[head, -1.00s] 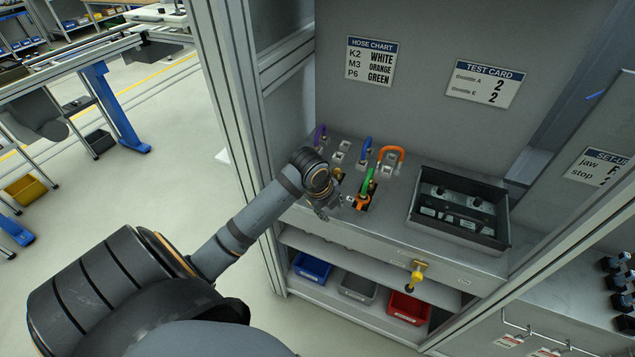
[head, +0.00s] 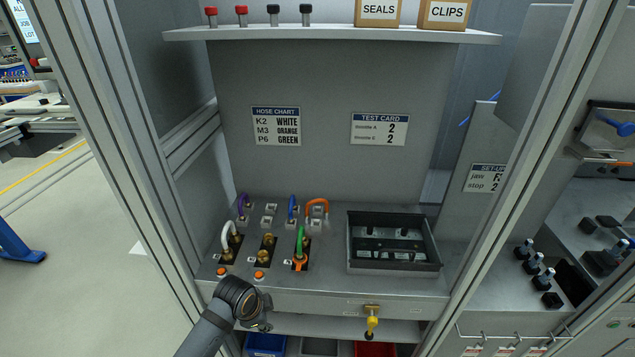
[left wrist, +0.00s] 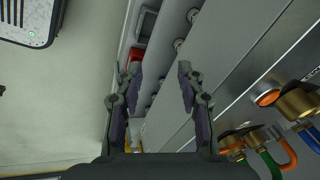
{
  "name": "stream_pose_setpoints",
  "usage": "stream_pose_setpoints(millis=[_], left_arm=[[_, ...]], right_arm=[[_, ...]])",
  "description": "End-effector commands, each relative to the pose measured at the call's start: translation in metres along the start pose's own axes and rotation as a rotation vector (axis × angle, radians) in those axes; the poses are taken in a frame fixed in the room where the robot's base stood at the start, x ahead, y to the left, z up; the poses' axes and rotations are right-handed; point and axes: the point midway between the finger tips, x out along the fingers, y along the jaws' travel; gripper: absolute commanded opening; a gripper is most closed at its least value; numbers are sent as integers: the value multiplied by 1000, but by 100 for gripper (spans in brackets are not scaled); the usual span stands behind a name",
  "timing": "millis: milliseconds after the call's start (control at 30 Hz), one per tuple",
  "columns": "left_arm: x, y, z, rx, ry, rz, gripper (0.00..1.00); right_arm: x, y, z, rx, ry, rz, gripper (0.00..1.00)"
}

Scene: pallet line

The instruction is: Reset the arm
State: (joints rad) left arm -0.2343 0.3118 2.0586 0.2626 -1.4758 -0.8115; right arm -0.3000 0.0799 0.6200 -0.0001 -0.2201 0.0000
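My left gripper (head: 261,324) hangs just in front of the bench's front edge, below the orange buttons, partly hidden by my wrist. In the left wrist view my left gripper (left wrist: 156,72) is open, with nothing between its fingers. The brass fittings (left wrist: 298,102) are off to the right there, apart from the fingers. On the bench stand a white hose loop (head: 228,233), a bare brass fitting (head: 266,252) and a green hose (head: 300,239) with an orange collar. My right gripper is not in view.
A black tray (head: 393,266) sits on the bench at right. A yellow-handled valve (head: 372,322) sticks out from the front edge. Frame posts (head: 130,150) stand close on the left and right. Red, grey and blue bins lie on the shelf below.

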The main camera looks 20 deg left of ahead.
Motion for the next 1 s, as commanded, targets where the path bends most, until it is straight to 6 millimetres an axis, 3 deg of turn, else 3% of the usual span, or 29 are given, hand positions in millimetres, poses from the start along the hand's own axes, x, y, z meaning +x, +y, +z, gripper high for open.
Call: stream_pose_setpoints(millis=[67, 133, 267, 400, 533, 700, 800, 900, 1000], left_arm=[[3, 0, 1, -6, -2, 1, 39], [18, 3, 8, -44, -10, 6, 39], [89, 24, 42, -230, -52, 19, 39], [179, 84, 106, -476, -119, 20, 39], [234, 167, 164, -659, -176, 21, 39], [259, 274, 222, -824, -225, 34, 39], [260, 314, 240, -880, -237, 41, 39], [259, 335, 247, -906, -242, 45, 39], [258, 340, 250, -915, -243, 46, 39]], right_arm=[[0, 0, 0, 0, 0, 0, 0], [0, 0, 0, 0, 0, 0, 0], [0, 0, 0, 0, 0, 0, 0], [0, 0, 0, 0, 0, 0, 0], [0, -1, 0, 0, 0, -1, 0], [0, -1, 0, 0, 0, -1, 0], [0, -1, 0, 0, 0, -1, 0], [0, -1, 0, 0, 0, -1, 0], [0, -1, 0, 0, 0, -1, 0]])
